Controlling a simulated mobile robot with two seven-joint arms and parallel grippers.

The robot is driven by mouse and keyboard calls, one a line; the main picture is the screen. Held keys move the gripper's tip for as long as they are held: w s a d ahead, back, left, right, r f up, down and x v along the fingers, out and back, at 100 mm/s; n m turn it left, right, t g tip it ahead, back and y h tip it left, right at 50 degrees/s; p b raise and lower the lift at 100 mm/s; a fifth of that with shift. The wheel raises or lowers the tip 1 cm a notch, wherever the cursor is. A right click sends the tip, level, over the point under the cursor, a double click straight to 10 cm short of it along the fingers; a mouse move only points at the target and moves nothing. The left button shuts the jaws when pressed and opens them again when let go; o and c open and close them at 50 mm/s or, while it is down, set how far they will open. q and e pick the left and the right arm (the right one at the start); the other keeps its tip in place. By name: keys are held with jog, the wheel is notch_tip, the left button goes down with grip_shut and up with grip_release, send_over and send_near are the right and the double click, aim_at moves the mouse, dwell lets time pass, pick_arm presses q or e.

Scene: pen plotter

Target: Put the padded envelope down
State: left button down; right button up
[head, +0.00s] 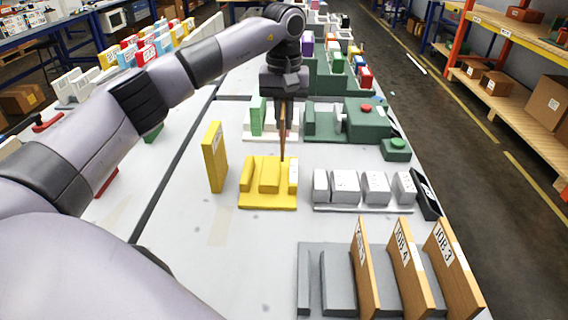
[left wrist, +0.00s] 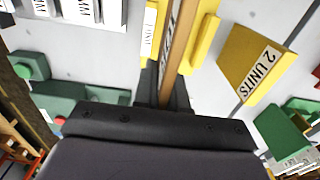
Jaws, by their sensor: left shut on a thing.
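My left gripper (head: 282,110) is shut on a thin brown board (head: 283,140) seen nearly edge-on. In the left wrist view the board (left wrist: 177,50) carries a white lettered label, only partly readable. It hangs upright from my left gripper (left wrist: 165,90). Its lower end overlaps the yellow holder (head: 268,199) in the head view; I cannot tell whether they touch. The board resembles the JOB boards (head: 402,270) standing in a grey rack. I cannot make out a padded envelope. My right gripper is not in view.
A yellow upright plate (head: 214,157) labelled 2 UNITS stands left of the holder. A grey-white block row (head: 345,187) is to its right, a green device (head: 368,122) behind. The grey rack (head: 312,255) is near. White table surface (head: 190,245) is clear at front left.

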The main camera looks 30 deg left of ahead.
pick_arm(q)
notch_tip(320, 180, down, 12)
jog(key=shift+r, duration=0.1)
dwell(0.4)
jog(key=c, duration=1.2)
grip_release()
jog(key=shift+r, duration=0.1)
notch_tip(320, 180, up, 12)
